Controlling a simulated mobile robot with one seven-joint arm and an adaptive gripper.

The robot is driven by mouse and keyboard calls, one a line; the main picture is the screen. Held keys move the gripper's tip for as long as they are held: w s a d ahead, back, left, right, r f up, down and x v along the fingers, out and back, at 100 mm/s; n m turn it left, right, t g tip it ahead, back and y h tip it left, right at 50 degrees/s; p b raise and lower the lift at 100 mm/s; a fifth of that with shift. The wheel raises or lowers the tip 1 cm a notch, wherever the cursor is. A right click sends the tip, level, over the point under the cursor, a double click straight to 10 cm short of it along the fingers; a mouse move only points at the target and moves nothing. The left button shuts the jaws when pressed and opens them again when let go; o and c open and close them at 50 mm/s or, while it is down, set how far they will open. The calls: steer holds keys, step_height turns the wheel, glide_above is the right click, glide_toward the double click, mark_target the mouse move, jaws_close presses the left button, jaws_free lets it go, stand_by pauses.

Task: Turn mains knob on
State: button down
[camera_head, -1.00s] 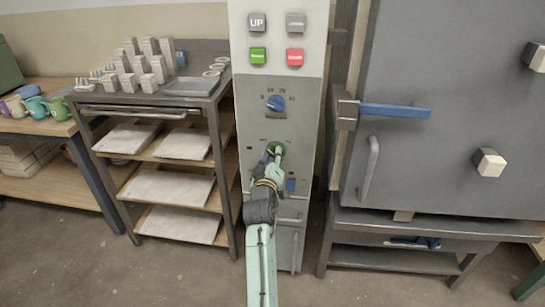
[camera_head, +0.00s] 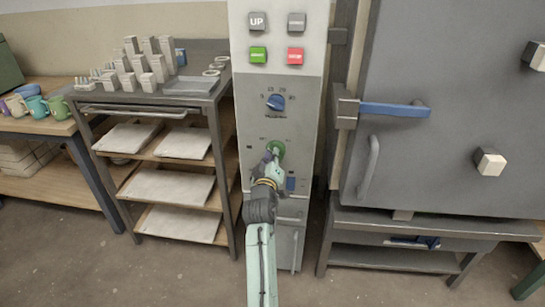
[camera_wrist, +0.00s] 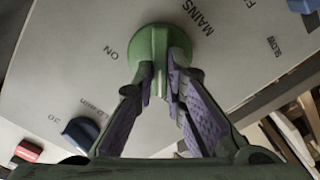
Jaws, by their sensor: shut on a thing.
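The green mains knob (camera_head: 276,149) is on the front of the grey control cabinet (camera_head: 252,190), below a blue knob. In the wrist view the same round green knob (camera_wrist: 159,58) shows close up, with the labels "ON" to its left and "MAINS" to its upper right. My gripper (camera_head: 274,158) is at the knob; in the wrist view its two purple-padded fingers (camera_wrist: 163,85) are closed around the knob's central grip, one on each side. The fingers hide part of the knob's lower face.
A blue knob (camera_head: 276,102) and several push buttons sit above on the cabinet. A shelf rack (camera_head: 228,180) stands left. A large grey kiln door (camera_head: 440,150) with a blue-handled latch (camera_head: 395,110) stands right.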

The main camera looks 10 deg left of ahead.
steer(key=shift+f+m+b, duration=0.1)
steer(key=shift+m+b, duration=0.2)
steer(key=shift+d+m+b, duration=0.15)
steer(key=shift+m+b, duration=1.8)
steer(key=shift+m, duration=0.9)
steer(key=shift+d+m+b, duration=0.2)
steer(key=shift+m+b, duration=1.8)
steer(key=shift+m, duration=0.9)
steer(key=shift+d+m+b, duration=0.15)
steer(key=shift+m+b, duration=1.8)
steer(key=shift+m, duration=0.9)
steer(key=c, duration=1.6)
jaws_free()
steer(key=shift+c, duration=0.2)
